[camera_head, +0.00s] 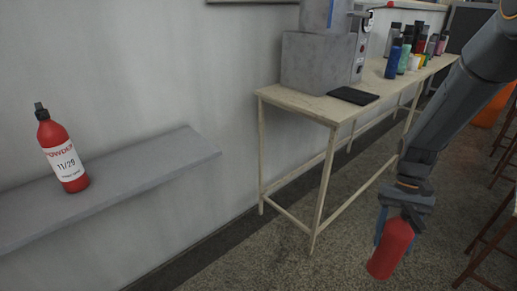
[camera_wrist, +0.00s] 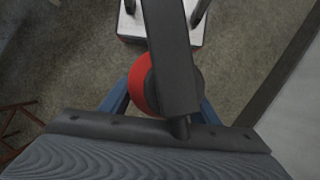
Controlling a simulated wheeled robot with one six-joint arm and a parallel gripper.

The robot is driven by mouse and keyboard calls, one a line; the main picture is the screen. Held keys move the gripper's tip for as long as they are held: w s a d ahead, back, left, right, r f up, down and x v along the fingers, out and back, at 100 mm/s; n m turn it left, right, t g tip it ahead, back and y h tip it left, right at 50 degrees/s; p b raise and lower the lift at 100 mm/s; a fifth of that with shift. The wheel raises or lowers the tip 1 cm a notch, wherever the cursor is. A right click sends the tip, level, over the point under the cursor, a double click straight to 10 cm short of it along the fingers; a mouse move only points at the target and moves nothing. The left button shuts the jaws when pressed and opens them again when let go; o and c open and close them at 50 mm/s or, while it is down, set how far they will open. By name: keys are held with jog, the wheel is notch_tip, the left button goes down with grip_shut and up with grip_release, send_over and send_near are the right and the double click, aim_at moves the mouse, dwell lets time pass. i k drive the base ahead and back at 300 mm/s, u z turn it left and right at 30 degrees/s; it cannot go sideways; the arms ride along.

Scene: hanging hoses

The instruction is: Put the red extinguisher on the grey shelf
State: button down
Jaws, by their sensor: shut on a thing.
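A red extinguisher (camera_head: 391,248) hangs in my gripper (camera_head: 397,215) at the right of the head view, above the floor and tilted. In the wrist view its red body (camera_wrist: 143,84) shows partly behind its dark handle (camera_wrist: 172,60), between the blue fingers of my gripper (camera_wrist: 165,105). My gripper is shut on it. The grey shelf (camera_head: 140,172) runs along the wall at the left, well apart from my gripper. A second red extinguisher (camera_head: 66,160) with a white label stands upright on the shelf's left part.
A wooden table (camera_head: 300,100) stands between the shelf and my arm, bearing a grey machine (camera_head: 318,62), a black tablet (camera_head: 353,96) and several bottles (camera_head: 405,55). The shelf's right part is bare. Stools (camera_head: 497,225) stand at the far right.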

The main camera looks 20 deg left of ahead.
aim_at(177, 146)
jog(key=u, duration=0.6)
jog(key=i, duration=0.5)
jog(key=u, duration=0.55)
